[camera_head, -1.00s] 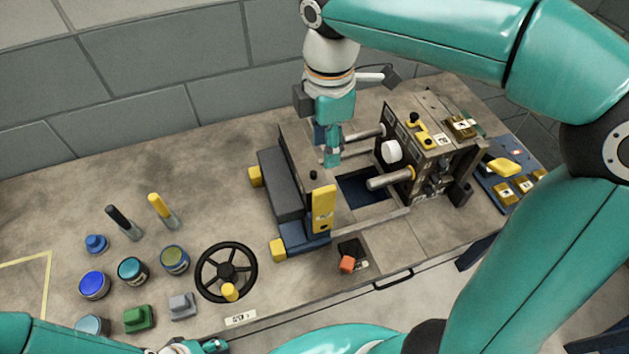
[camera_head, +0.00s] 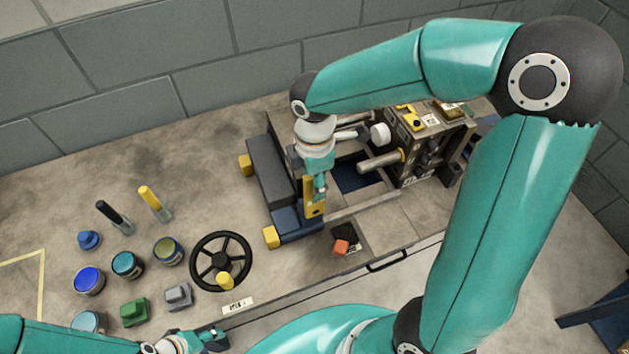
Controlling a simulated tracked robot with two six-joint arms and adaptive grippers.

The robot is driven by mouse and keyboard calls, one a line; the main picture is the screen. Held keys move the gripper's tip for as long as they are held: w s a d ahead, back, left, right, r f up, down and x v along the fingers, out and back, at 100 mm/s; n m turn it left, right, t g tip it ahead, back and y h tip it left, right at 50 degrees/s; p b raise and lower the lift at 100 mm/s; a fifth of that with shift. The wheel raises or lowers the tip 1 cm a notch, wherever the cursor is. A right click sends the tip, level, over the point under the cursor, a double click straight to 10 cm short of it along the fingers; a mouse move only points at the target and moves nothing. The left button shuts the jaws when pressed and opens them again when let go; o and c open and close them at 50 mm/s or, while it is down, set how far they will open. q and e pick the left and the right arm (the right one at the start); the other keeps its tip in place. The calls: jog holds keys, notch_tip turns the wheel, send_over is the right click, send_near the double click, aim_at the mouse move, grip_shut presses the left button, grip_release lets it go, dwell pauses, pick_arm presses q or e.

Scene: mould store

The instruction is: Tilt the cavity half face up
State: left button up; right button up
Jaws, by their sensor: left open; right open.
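The dark mould half (camera_head: 268,172) stands upright on a blue carriage (camera_head: 290,225) with yellow feet; I take it as the cavity half, though its face is turned away and partly hidden by my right arm. A yellow plate (camera_head: 309,208) is at its front right edge. My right gripper (camera_head: 319,190) is open at this plate, pointing down; I cannot tell whether it touches. The other mould half (camera_head: 418,158), with steel pillars (camera_head: 380,161), faces it across a gap. My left gripper (camera_head: 213,337) is open at the bench's front edge.
A black handwheel (camera_head: 195,262) with a yellow knob (camera_head: 225,282) is left of the carriage. Several pots and blocks, including a green block (camera_head: 134,312), stand further left. The back wall (camera_head: 180,100) is close behind the bench.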

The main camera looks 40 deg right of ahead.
jog(key=shift+f, duration=0.5)
grip_shut()
